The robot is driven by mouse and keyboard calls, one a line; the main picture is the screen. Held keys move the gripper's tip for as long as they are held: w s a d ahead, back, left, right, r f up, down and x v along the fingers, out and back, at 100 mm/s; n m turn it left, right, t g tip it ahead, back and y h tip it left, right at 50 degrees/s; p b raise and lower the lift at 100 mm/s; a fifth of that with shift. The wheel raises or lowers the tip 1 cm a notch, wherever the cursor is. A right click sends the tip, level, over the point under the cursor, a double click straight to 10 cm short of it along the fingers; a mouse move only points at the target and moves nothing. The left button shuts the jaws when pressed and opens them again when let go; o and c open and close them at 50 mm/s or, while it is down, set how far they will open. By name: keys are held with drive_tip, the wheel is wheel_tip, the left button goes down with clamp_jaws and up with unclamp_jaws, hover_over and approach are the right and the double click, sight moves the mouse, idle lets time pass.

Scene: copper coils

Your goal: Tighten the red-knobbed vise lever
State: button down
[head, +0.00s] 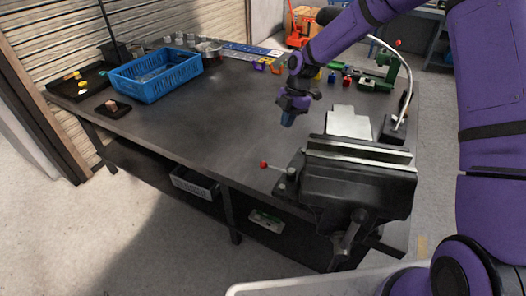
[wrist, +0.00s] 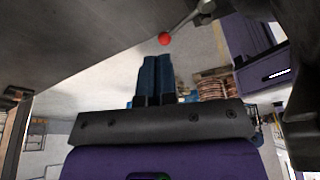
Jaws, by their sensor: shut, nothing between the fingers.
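The dark vise (head: 358,190) is mounted at the bench's near right corner. Its small lever ends in a red knob (head: 263,165) and points left from its pivot, just over the bench's front edge. My gripper (head: 288,120), purple with blue fingers, is above the bench, up and to the right of the knob in the head view. The fingers are together and hold nothing. In the wrist view, the red knob (wrist: 164,39) and its metal lever (wrist: 188,20) show just beyond the fingertips (wrist: 154,60). The fingers look apart from the knob.
A blue crate (head: 155,75) and a dark tray (head: 80,84) stand at the bench's far left. A green tool (head: 386,72), small coloured parts and a curved metal hose (head: 408,85) are behind the vise. The bench's middle is clear.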

drive_tip(key=shift+a, duration=0.15)
drive_tip(key=shift+f, duration=0.1)
drive_tip(key=s+a+f, duration=0.4)
drive_tip(key=a+f, duration=0.1)
drive_tip(key=f, duration=0.5)
drive_tip(key=shift+a, duration=0.2)
drive_tip(key=shift+f, duration=0.1)
